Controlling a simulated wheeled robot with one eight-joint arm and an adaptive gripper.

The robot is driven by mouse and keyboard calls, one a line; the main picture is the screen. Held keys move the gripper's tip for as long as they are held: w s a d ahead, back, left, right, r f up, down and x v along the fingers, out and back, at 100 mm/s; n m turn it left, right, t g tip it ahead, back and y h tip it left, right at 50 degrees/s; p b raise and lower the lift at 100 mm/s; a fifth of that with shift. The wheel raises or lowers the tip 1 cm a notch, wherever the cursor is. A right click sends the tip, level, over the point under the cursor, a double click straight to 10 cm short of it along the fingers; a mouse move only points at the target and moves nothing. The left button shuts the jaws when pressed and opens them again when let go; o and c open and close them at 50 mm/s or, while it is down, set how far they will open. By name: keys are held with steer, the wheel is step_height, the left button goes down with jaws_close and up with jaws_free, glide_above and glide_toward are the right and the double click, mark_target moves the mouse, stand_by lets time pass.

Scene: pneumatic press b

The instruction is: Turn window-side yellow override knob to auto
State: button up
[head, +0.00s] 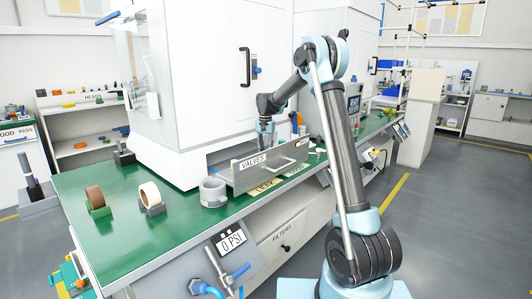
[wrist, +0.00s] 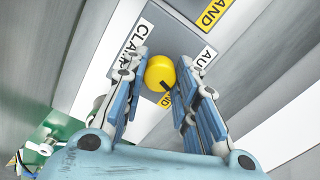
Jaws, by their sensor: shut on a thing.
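The yellow override knob (wrist: 160,73) sits between the two blue-grey fingers of my gripper (wrist: 161,62) in the wrist view. The fingers are shut on it from both sides. A white label starting "AU" (wrist: 205,57) is on the right, partly hidden by a finger. A white label starting "CLA" (wrist: 131,45) is on the left. In the head view my gripper (head: 265,132) is behind the grey VALVES panel, and the knob is hidden.
The grey VALVES panel (head: 268,167) with its handle stands on the green bench (head: 128,233) in front of my gripper. The white press housing (head: 200,70) rises behind. A second yellow HAND label (wrist: 213,12) is at the top right.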

steer(key=n, duration=0.5)
steer(key=shift+n, duration=0.3)
steer(key=n, duration=0.5)
steer(key=shift+n, duration=0.4)
steer(key=o, duration=1.1)
step_height(320, 180, up, 12)
steer(key=shift+f, duration=0.1)
